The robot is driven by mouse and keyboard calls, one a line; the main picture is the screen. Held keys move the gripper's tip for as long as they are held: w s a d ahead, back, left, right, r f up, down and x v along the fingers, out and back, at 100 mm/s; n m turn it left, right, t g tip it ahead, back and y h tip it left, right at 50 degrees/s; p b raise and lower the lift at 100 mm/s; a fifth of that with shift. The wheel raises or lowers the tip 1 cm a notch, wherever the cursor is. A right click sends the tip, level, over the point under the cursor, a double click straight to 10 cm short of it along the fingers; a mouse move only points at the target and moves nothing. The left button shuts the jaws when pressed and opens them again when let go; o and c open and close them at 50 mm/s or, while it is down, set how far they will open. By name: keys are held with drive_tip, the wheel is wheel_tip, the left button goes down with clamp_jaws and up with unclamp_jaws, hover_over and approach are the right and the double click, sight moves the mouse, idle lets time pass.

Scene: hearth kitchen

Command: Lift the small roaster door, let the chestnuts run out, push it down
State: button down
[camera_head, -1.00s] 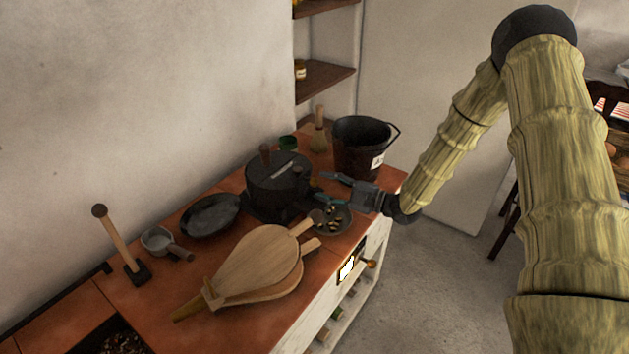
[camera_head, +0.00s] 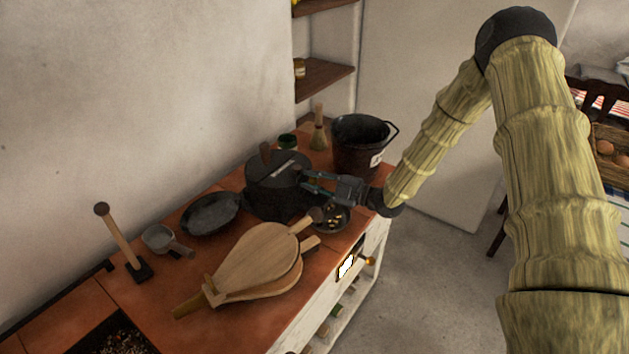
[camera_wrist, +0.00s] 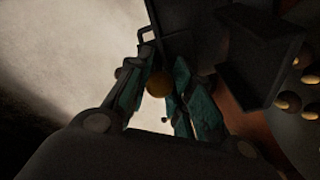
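The black round roaster (camera_head: 268,172) stands on the tiled counter, with an upright wooden handle on top. My gripper (camera_head: 308,183) is at its right side, pointing left, fingers apart. In the wrist view my gripper (camera_wrist: 160,78) has its two teal fingers on either side of a small brownish round knob (camera_wrist: 159,85). I cannot tell whether they touch it. The door itself is hard to make out in the dark. A dark dish (camera_head: 345,226) below my gripper holds several chestnuts (camera_head: 333,219); chestnuts (camera_wrist: 290,100) also show at the right of the wrist view.
Wooden bellows (camera_head: 258,262) lie in front of the roaster. A dark bucket (camera_head: 358,152) stands behind my gripper, with a brush (camera_head: 318,135) beside it. A black pan (camera_head: 210,214) and a small grey pot (camera_head: 160,239) are to the left. The wall is close behind.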

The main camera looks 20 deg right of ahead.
drive_tip(key=shift+f+b, duration=1.55)
drive_tip(key=shift+f, duration=0.7)
drive_tip(key=c, duration=1.2)
unclamp_jaws()
drive_tip(key=shift+s+d, duration=0.1)
drive_tip(key=shift+v, duration=3.9)
drive_tip(key=shift+r, duration=0.1)
drive_tip(key=shift+d, duration=0.1)
